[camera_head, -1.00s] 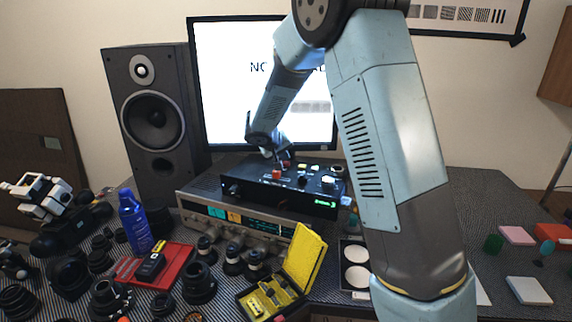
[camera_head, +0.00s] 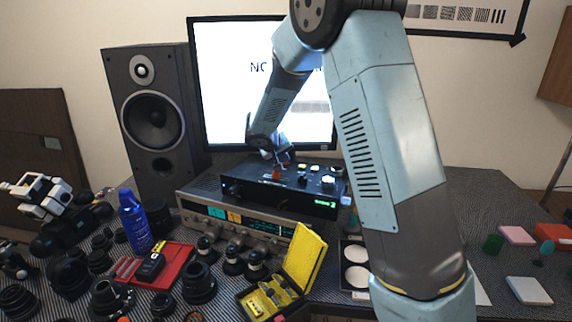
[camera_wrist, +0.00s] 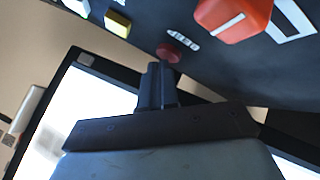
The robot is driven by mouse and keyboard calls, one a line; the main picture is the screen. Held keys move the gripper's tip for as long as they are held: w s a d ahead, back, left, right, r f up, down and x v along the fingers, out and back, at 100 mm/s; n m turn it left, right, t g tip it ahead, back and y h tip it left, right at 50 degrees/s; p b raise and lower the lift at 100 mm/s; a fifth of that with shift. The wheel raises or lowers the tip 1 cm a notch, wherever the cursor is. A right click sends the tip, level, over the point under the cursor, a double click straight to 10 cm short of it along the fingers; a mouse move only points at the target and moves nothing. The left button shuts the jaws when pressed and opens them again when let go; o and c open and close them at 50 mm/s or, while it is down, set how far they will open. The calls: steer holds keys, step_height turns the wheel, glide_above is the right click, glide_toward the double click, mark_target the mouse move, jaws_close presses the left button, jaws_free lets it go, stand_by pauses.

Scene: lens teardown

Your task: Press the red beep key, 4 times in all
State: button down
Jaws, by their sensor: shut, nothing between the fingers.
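The round red key (camera_wrist: 170,53) sits on the dark face of the black control box (camera_head: 292,203), beside a small white label that I cannot read surely. My gripper (camera_wrist: 158,68) is shut and empty, its fingertips right by the key's lower edge in the wrist view. I cannot tell whether they touch it. In the head view my gripper (camera_head: 284,160) is over the back of the box's top; the round key cannot be made out there.
A larger red-orange switch (camera_wrist: 232,16) stands close right of the key, and a yellow key (camera_wrist: 118,23) to its left. The monitor (camera_head: 225,90) is close behind the box. The box rests on a silver unit (camera_head: 197,202); an open yellow case (camera_head: 305,258) stands in front.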

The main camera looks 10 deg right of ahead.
mark_target(285, 164)
steer(key=shift+f, duration=0.15)
stand_by(0.3)
steer(key=shift+r, duration=0.85)
steer(key=shift+r, duration=0.1)
steer(key=shift+r, duration=2.4)
